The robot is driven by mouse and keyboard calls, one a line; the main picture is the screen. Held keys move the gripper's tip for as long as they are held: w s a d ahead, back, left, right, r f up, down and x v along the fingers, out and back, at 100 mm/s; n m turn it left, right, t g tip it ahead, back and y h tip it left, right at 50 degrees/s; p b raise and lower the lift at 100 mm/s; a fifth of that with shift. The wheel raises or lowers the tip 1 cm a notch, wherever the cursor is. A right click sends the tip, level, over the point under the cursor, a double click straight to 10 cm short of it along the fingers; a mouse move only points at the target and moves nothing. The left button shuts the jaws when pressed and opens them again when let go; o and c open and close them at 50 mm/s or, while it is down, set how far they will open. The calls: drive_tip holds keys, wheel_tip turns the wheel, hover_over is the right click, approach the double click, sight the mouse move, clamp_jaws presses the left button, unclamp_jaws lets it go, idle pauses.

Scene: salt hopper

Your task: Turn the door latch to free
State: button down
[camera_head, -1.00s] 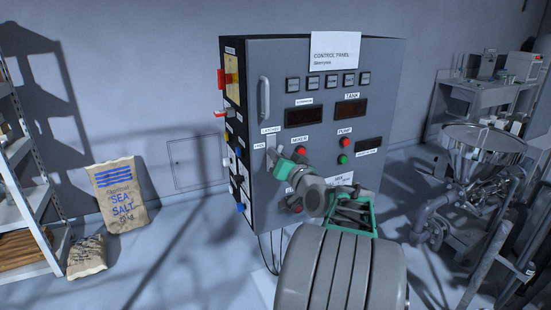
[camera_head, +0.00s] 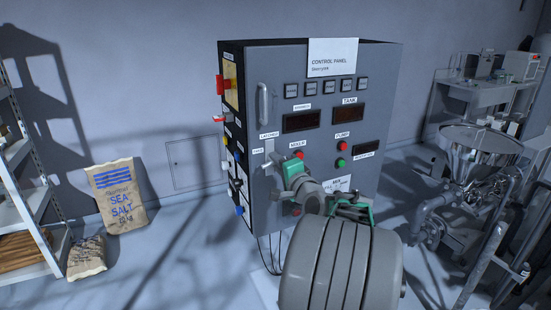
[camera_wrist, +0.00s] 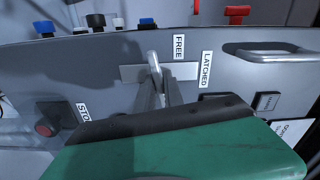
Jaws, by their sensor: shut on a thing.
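The door latch (camera_head: 269,146) is a pale upright plate with a small lever on the grey control cabinet's door, below the door handle. The label LATCHED is above it and FREE to its left. My gripper (camera_head: 276,162) is at the latch, shut on its lever. In the wrist view, the latch plate (camera_wrist: 186,71) lies sideways beside the FREE and LATCHED labels. My gripper (camera_wrist: 156,76) covers the plate's middle there.
The grey door handle (camera_head: 263,104) is just above the latch. Red and green buttons (camera_head: 341,154) sit to the right on the panel. A red switch (camera_head: 221,85) and coloured knobs stick out of the cabinet's left side. A metal hopper (camera_head: 478,145) stands at the right.

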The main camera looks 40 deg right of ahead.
drive_tip(key=shift+m+p, duration=0.45)
drive_tip(key=shift+m, duration=0.55)
drive_tip(key=shift+f, duration=0.1)
drive_tip(key=c, duration=1.5)
unclamp_jaws()
drive_tip(key=shift+o, duration=0.2)
drive_tip(key=b+v, duration=0.1)
drive_tip(key=v, duration=0.7)
drive_tip(key=shift+b, duration=0.4)
